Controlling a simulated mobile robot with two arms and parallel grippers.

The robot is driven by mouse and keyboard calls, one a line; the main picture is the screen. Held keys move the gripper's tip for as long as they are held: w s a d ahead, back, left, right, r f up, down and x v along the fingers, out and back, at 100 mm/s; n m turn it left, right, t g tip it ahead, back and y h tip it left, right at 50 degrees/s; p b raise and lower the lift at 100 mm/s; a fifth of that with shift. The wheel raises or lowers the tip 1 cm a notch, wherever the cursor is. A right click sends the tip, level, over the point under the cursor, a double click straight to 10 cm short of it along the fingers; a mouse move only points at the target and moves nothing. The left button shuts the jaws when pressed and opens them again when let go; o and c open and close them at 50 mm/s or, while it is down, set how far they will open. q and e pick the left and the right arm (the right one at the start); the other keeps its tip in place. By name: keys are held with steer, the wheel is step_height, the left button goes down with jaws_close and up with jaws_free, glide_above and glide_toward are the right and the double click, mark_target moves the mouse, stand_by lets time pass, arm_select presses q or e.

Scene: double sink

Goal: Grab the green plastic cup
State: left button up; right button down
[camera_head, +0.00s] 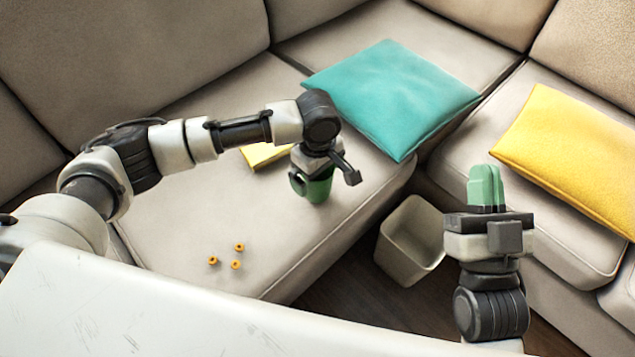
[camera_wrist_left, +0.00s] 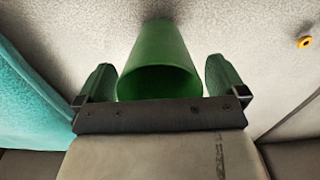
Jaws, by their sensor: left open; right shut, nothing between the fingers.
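The green plastic cup (camera_head: 318,189) stands on the beige sofa seat, partly hidden behind my left gripper in the head view. In the left wrist view the green cup (camera_wrist_left: 158,65) sits between the two green fingers of my left gripper (camera_wrist_left: 160,82), its round opening facing the camera. The fingers are open, one on each side of the cup, with a small gap on the left and right. My right gripper (camera_head: 486,187) points up at the right of the head view, its green fingers shut and empty.
A teal cushion (camera_head: 392,95) lies just behind the cup, and a yellow cushion (camera_head: 570,155) lies at right. A yellow object (camera_head: 264,154) lies behind my left arm. Several small orange rings (camera_head: 236,264) lie at the seat's front. A beige bin (camera_head: 410,240) stands on the dark floor.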

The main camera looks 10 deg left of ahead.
arm_select(q)
steer(key=shift+f, duration=0.6)
arm_select(e)
steer(key=shift+s+r+t+y, duration=0.3)
steer(key=shift+s+r+t, duration=0.25)
steer(key=shift+r+t, duration=0.3)
arm_select(q)
steer(key=shift+c, duration=0.2)
arm_select(e)
steer(key=shift+f, duration=0.1)
arm_select(q)
steer(key=c, duration=0.8)
steer(key=shift+c, duration=0.3)
steer(key=shift+r, duration=0.15)
arm_select(e)
steer(key=shift+w, duration=0.1)
